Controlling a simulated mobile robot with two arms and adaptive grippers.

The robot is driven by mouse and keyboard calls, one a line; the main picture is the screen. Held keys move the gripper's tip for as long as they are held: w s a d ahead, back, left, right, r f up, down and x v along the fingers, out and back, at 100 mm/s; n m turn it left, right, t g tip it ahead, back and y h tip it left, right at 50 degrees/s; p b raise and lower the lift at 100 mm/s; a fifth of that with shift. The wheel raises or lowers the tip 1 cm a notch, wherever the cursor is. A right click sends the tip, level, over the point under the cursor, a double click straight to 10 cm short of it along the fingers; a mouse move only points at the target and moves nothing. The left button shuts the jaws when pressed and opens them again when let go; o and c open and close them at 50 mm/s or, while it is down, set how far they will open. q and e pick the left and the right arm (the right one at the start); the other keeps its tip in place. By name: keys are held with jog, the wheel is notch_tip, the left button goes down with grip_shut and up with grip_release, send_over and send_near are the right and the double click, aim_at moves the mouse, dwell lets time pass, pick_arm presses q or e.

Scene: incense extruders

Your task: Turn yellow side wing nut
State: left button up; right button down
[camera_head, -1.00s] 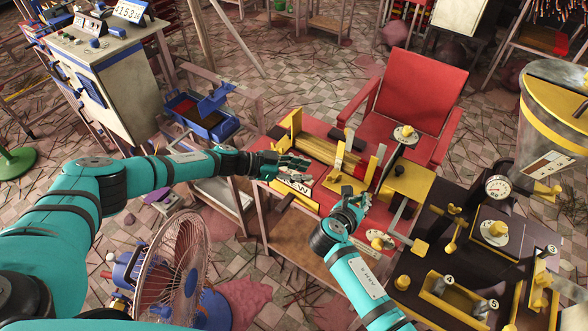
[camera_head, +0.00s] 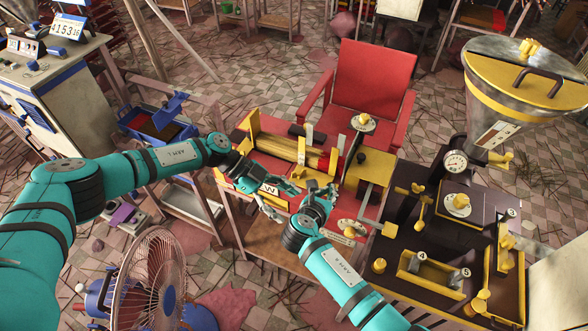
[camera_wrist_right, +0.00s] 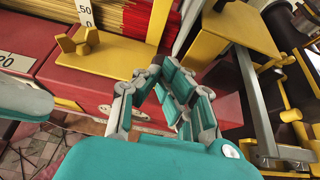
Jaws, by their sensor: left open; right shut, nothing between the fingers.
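A yellow wing nut (camera_wrist_right: 78,42) stands on a yellow plate at the upper left of the right wrist view, in front of red and yellow incense sticks. My right gripper (camera_wrist_right: 163,72) is shut and empty, to the right of this wing nut and apart from it. In the head view my right gripper (camera_head: 318,192) is over the front of the red bench. My left gripper (camera_head: 283,196) is open and empty near the bench's front edge, left of the right one. Several other yellow wing nuts, including one on the dark extruder's right side (camera_head: 500,160), also show.
The dark extruder table (camera_head: 400,262) with yellow fittings and a gauge (camera_head: 456,162) stands at right, below a large hopper (camera_head: 510,90). A red chair (camera_head: 372,85) is behind the bench. A fan (camera_head: 150,280) stands at lower left.

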pick_arm(q)
jog(key=s+m+g+y, duration=0.2)
jog(key=m+y, duration=0.1)
pick_arm(e)
jog(key=shift+d, duration=0.15)
pick_arm(q)
jog(key=m+t+y, duration=0.6)
jog(key=t+y, duration=0.3)
send_near(299, 171)
jog(key=x, duration=0.9)
